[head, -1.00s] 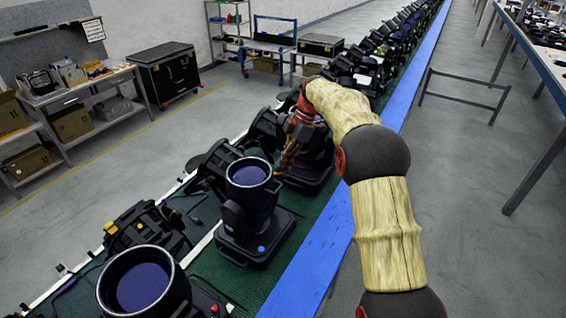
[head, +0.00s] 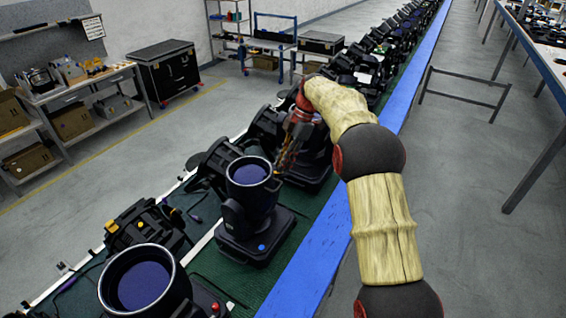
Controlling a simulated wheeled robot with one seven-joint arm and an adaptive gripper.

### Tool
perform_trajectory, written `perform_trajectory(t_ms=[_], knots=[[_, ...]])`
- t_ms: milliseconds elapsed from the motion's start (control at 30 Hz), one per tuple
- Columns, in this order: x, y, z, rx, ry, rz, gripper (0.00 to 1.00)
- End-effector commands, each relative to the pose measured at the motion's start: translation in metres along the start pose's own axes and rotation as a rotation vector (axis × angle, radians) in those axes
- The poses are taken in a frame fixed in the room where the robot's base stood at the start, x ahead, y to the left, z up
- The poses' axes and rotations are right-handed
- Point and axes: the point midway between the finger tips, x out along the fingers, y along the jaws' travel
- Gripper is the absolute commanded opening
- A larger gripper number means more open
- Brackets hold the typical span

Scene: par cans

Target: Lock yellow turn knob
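The nearest moving-head lights stand in a row on the green conveyor (head: 283,235). A small yellow spot (head: 111,227) shows on a dark light lying at the left; I cannot tell whether it is the turn knob or its position. My gripper (head: 282,167) is small and dark at the end of the red wrist, pointing down beside the upright light (head: 250,205) with a blue lens. It is behind and right of that light's head, over another dark light. Its fingers blend into the dark parts, so their opening and any contact are hidden.
A blue rail (head: 318,248) borders the conveyor on the right. More lights (head: 143,282) stand close in front and many stretch behind. A bench (head: 85,85) and a black case (head: 168,72) stand at the left. Grey floor on the right is open around a metal frame (head: 465,85).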

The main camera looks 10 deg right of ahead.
Motion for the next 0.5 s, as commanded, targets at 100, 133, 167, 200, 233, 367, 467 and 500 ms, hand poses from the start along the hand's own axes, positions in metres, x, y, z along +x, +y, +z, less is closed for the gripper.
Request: perform_trajectory(t_ms=[100, 133, 167, 200, 233, 367, 467, 500], knots=[[0.0, -0.0001, -0.0001, 0.0, 0.0, 0.0, 0.25], [0.0, -0.0001, -0.0001, 0.0, 0.0, 0.0, 0.25], [-0.0001, -0.0001, -0.0001, 0.0, 0.0, 0.0, 0.25], [-0.0001, -0.0001, -0.0001, 0.0, 0.0, 0.0, 0.25], [-0.0001, -0.0001, -0.0001, 0.001, 0.0, 0.0, 0.25], [-0.0007, -0.0001, -0.0001, 0.001, 0.0, 0.0, 0.25], [-0.0056, 0.0004, 0.0001, 0.0, 0.0, 0.002, 0.25], [-0.0095, 0.0007, 0.0002, 0.001, 0.0, 0.002, 0.25]])
